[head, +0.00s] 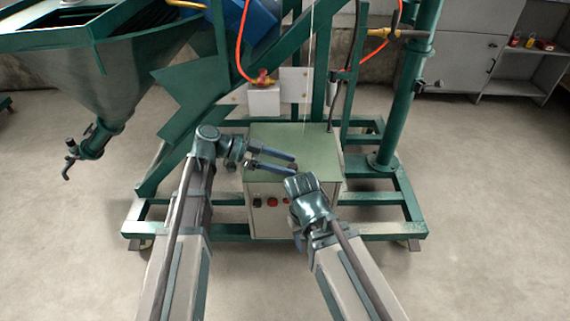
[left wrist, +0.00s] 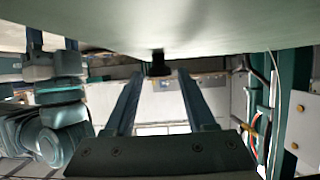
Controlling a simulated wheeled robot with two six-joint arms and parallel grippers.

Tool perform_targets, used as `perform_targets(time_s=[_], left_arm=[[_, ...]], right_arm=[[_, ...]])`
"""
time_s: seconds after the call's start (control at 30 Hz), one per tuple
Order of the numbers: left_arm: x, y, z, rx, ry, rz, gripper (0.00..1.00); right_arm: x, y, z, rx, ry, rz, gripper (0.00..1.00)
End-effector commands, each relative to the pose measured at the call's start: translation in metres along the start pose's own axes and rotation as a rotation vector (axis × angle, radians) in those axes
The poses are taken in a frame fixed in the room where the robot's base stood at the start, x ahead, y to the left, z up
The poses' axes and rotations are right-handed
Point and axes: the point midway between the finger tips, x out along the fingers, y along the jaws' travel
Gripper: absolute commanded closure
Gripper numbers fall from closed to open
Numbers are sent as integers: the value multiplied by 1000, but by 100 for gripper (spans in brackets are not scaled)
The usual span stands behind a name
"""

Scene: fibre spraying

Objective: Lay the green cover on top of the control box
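The flat green cover (head: 280,138) lies over the top of the grey control box (head: 265,222), which has buttons on its front. The head view does not show whether its edges sit fully flush. My left gripper (head: 294,164) is just above the cover's front part, its two fingers apart. In the left wrist view, the pale green surface (left wrist: 240,30) fills the top, and a small dark knob (left wrist: 158,64) stands from it between and just beyond the parted fingertips (left wrist: 162,74). My right gripper (head: 300,184) is by the box's front right edge; its fingers are foreshortened.
A green steel frame (head: 385,210) surrounds the box, with a post (head: 405,100) at right and a hopper (head: 80,80) at left. Hoses and a cable hang behind the box. A grey cabinet (head: 465,45) stands at the back right. The floor in front is clear.

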Motion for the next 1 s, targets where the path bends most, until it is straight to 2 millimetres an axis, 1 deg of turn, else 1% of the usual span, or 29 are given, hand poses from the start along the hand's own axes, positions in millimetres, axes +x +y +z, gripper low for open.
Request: perform_targets(time_s=[0.27,0.37,0.43,0.57,0.8,0.9,1.0], left_arm=[[0,0,0,0,0,0,34],[-1,0,-3,0,0,0,34],[-8,0,-3,0,0,-1,34],[-31,-1,-5,-1,0,-3,34],[-81,-1,-5,-1,0,-3,34],[-97,-1,-4,-1,0,-2,34],[-109,-1,-3,0,0,-2,34]], right_arm=[[0,0,0,0,0,0,50],[-3,0,0,0,0,0,50],[-6,1,0,1,0,0,50],[-16,2,1,3,-1,2,50],[-35,4,2,6,-2,3,50],[-41,5,3,6,-2,1,50],[-44,5,3,7,-2,0,50]])
